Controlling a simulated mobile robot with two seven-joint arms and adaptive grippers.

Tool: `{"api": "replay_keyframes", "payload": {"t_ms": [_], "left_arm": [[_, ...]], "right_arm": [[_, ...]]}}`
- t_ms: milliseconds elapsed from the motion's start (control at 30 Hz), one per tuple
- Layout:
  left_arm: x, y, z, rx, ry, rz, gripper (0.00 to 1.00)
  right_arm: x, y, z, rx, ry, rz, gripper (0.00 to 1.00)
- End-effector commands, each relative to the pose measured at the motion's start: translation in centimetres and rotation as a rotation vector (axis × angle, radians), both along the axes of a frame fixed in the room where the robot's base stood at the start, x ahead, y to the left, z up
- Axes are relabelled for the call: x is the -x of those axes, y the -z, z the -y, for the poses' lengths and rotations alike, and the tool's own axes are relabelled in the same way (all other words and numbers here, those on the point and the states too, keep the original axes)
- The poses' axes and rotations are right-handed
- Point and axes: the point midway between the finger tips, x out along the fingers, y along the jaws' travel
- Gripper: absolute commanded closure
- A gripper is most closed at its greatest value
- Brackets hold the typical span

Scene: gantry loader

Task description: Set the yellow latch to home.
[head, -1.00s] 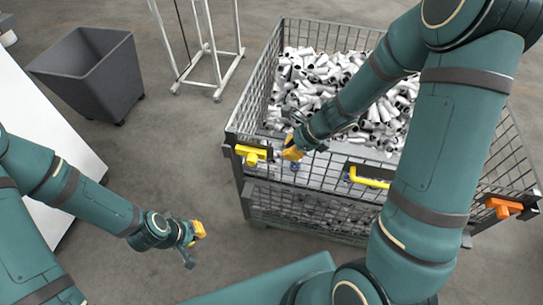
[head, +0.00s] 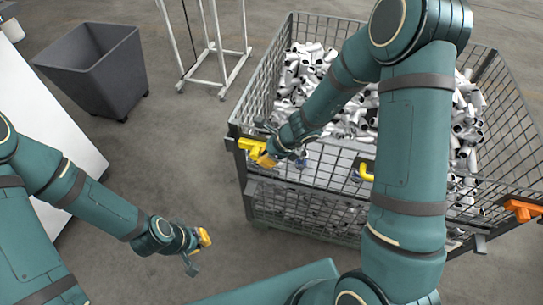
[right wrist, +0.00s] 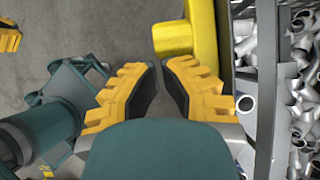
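The yellow latch (head: 248,145) is at the left front corner of the wire-mesh crate (head: 345,203). In the right wrist view, its yellow bar and stubby knob (right wrist: 173,39) are just beyond my fingertips. My right gripper (head: 266,160) is at the latch's right end and overlaps part of it in the head view. In the wrist view, the right gripper's fingers (right wrist: 160,66) are a narrow gap apart with nothing between them; the knob appears beyond the tips, and I cannot tell whether they touch. My left gripper (head: 203,240) hangs over bare floor, away from the crate; its opening is unclear.
An orange latch (head: 522,209) is at the right front corner. White pipe fittings (head: 300,68) fill the crate. A grey bin (head: 95,70) and a white stand (head: 215,50) stand behind.

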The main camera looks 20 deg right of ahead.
Motion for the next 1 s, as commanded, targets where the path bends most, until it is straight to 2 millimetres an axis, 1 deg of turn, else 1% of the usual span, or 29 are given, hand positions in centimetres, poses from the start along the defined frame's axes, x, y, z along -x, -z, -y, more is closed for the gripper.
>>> {"api": "replay_keyframes", "payload": {"t_ms": [300,367,500,600,867,1000], "left_arm": [[0.0,-0.1,0.0,0.0,0.0,0.001,1.0],[0.0,-0.2,0.0,0.0,0.0,0.0,1.0],[0.1,-0.5,0.0,0.0,0.0,-0.001,1.0],[0.1,-0.6,0.0,0.0,0.0,-0.002,1.0],[0.1,-0.5,0.0,0.0,0.0,-0.002,1.0],[0.0,-0.9,0.0,0.0,-0.001,-0.001,1.0]], "right_arm": [[-0.1,0.0,-0.2,0.0,-0.001,0.0,1.0],[-0.4,0.0,-0.6,0.0,-0.003,0.001,1.0],[-1.6,-0.1,-2.3,-0.001,-0.004,0.001,1.0],[-2.0,-0.1,-2.9,0.001,0.0,0.001,1.0],[-1.9,0.0,-2.8,0.0,0.0,0.0,1.0],[-1.9,-0.4,-2.4,0.0,0.001,0.001,1.0]]}}
